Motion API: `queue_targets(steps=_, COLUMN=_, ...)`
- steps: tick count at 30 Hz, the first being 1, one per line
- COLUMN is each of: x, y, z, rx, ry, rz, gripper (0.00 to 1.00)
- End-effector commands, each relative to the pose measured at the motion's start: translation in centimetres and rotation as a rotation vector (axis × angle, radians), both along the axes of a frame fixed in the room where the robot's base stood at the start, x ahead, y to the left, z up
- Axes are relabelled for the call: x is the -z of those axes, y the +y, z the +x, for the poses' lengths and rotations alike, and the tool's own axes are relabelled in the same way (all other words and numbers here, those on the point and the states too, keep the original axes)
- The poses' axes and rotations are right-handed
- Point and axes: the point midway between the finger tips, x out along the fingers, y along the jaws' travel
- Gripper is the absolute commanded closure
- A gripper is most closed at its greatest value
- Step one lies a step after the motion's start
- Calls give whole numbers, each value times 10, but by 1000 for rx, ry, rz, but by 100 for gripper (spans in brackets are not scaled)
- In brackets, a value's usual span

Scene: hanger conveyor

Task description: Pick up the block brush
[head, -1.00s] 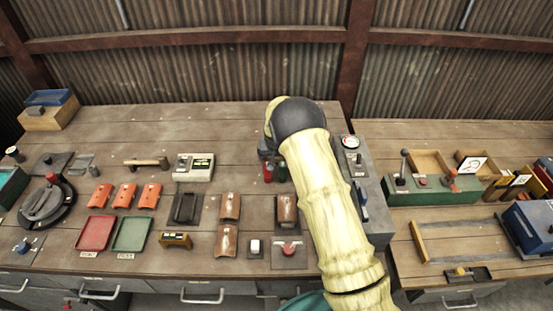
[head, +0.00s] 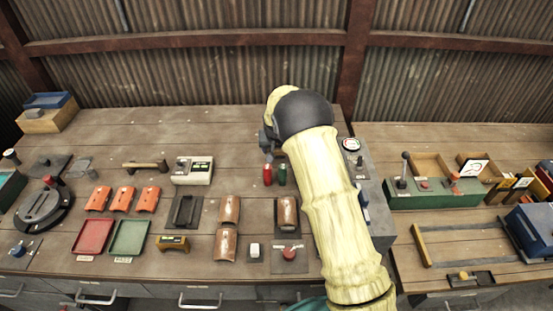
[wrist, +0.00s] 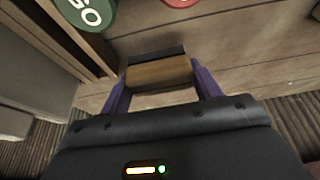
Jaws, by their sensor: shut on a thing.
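The block brush (wrist: 158,74) shows in the wrist view as a tan wooden block with a dark strip along its far side. My gripper (wrist: 160,82) has its two purple fingers closed on the ends of the block. In the head view my gripper (head: 266,141) is mostly behind my arm's dark wrist joint, above the back of the bench. The brush cannot be made out there. I cannot tell how far it is from the bench top.
A red piece (head: 267,175) and a green piece (head: 282,175) stand just below my gripper in the head view. A green round "GO" sign (wrist: 88,12) shows in the wrist view. A grey gauge box (head: 352,160) is to the right.

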Motion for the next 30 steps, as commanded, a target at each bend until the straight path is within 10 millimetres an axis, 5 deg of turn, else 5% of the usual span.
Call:
queue_targets(steps=9, x=-47, y=0, z=0, rx=0, ry=-1, rz=0, gripper=60)
queue_targets(steps=25, x=-51, y=0, z=0, rx=0, ry=0, rz=0, gripper=60)
queue_targets(steps=26, x=-51, y=0, z=0, rx=0, ry=0, rz=0, gripper=41)
queue_targets(steps=28, x=-51, y=0, z=0, rx=0, ry=0, rz=0, gripper=54)
queue_targets(steps=30, x=-51, y=0, z=0, rx=0, ry=0, rz=0, gripper=55)
